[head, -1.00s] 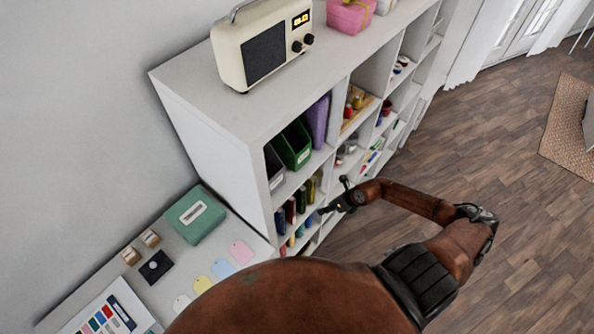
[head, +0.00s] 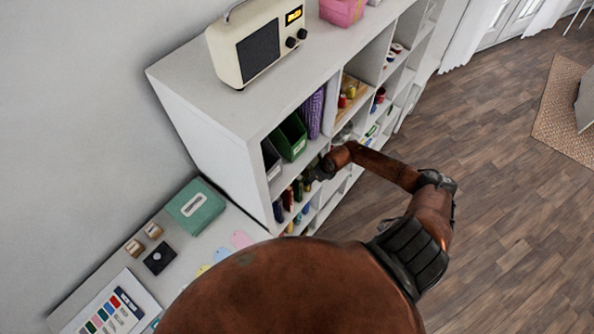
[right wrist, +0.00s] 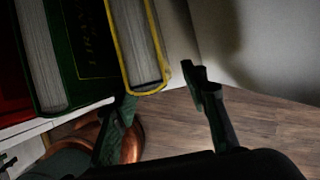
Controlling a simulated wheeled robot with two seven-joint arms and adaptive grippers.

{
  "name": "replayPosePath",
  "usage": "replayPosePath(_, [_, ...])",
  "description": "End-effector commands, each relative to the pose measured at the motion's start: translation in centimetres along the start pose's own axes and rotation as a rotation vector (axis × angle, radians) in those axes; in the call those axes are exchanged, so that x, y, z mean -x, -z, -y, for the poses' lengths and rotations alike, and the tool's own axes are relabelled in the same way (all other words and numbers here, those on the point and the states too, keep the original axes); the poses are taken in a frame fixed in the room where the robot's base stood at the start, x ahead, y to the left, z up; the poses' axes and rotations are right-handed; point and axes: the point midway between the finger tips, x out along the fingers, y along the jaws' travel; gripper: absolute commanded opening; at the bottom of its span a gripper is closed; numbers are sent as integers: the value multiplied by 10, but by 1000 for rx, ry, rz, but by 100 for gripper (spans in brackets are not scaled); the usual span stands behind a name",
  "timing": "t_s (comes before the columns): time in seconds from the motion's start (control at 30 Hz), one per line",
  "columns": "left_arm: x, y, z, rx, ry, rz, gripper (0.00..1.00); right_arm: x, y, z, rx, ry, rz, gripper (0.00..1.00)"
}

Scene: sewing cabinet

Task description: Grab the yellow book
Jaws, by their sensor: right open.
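The yellow book (right wrist: 137,45) stands in the right wrist view, its page block facing me inside a yellow cover edge. A dark green book (right wrist: 82,50) stands directly to its left. My right gripper (right wrist: 160,88) is open, one finger at the lower left of the yellow book and the other to its right; nothing is held. In the head view my right gripper (head: 312,174) is at the front of the shelf compartment with the row of books, and it hides part of that row. I cannot make out the yellow book there. My left gripper is not in view.
The white shelf unit (head: 200,130) has narrow compartments with dividers. A cream radio (head: 258,45) stands on top. A red book (right wrist: 12,75) is at the left in the wrist view. Free space lies right of the yellow book.

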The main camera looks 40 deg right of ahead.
Motion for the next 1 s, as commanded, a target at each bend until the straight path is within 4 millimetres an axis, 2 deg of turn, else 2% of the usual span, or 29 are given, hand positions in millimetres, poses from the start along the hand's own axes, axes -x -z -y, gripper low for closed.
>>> replayPosePath(0.03, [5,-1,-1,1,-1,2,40,-2,-13,-1,-2,-1,3,41])
replayPosePath(0.1, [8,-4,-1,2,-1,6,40,-9,-20,-2,-2,-3,-1,41])
replayPosePath(0.3, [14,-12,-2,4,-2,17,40,-31,-18,-1,-3,-2,0,41])
replayPosePath(0.63, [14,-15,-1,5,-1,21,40,-36,-17,0,0,-1,1,41])
replayPosePath(1.0, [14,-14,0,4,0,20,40,-36,-17,0,0,-1,1,15])
